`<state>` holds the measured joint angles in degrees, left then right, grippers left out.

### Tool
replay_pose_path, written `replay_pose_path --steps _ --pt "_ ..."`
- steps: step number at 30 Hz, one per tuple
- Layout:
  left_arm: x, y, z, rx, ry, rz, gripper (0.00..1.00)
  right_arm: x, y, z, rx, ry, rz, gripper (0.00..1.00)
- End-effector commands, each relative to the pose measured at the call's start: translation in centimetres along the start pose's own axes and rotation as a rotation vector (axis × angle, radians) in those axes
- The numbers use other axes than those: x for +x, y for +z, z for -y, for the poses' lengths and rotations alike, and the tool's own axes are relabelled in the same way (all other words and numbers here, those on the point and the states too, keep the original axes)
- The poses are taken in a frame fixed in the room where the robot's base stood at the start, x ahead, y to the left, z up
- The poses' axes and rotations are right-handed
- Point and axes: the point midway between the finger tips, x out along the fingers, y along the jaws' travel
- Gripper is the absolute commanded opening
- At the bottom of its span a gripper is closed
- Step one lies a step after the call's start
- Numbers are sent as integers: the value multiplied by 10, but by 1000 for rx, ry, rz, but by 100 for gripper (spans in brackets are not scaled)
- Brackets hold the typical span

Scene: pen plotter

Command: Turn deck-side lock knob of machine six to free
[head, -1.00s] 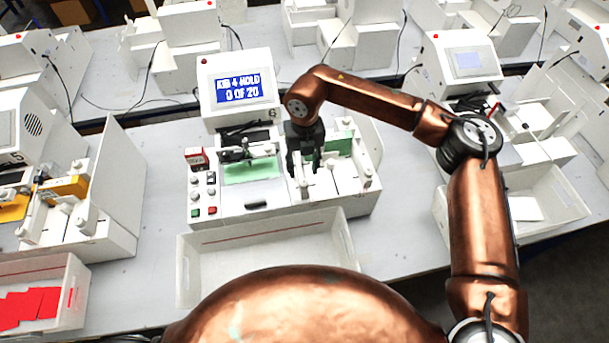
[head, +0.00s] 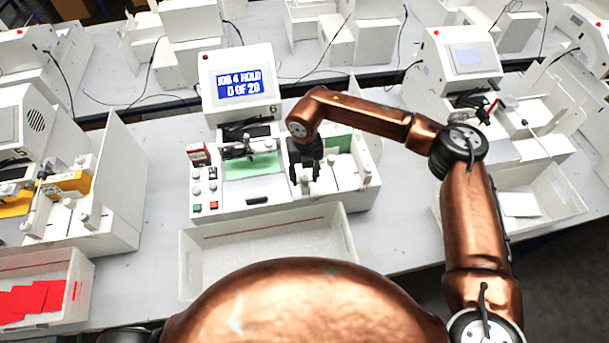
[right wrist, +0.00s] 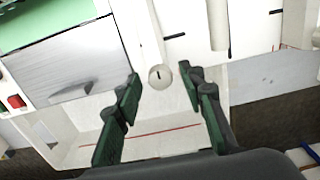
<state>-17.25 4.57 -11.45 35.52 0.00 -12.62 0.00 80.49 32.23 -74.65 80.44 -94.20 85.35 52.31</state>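Machine six (head: 240,205) is a white plotter with a "6" below its screen (head: 238,86), which reads "JOB 4 HOLD 0 OF 20". My right gripper (head: 304,182) is over the machine's front, right of the green sheet. In the right wrist view its two dark green fingers (right wrist: 160,80) are open. A round white knob (right wrist: 159,77) with a short dark mark on its face shows between the fingertips, with gaps on both sides. I cannot tell whether the fingertips are level with it. My left gripper is not in view.
An empty white bin (head: 265,255) stands before the machine. Red, green and grey buttons (head: 205,190) sit at its left front, below a red-and-white box (head: 197,153). Another white knob (head: 366,180) is at its right front. Neighbouring machines stand on both sides.

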Motion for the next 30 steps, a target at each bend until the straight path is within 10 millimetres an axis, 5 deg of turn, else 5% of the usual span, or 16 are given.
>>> replay_pose_path --steps 15,30 --pt "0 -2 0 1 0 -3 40 -1 0 0 0 1 1 0" --pt "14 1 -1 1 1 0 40 1 1 -1 -120 2 3 0"
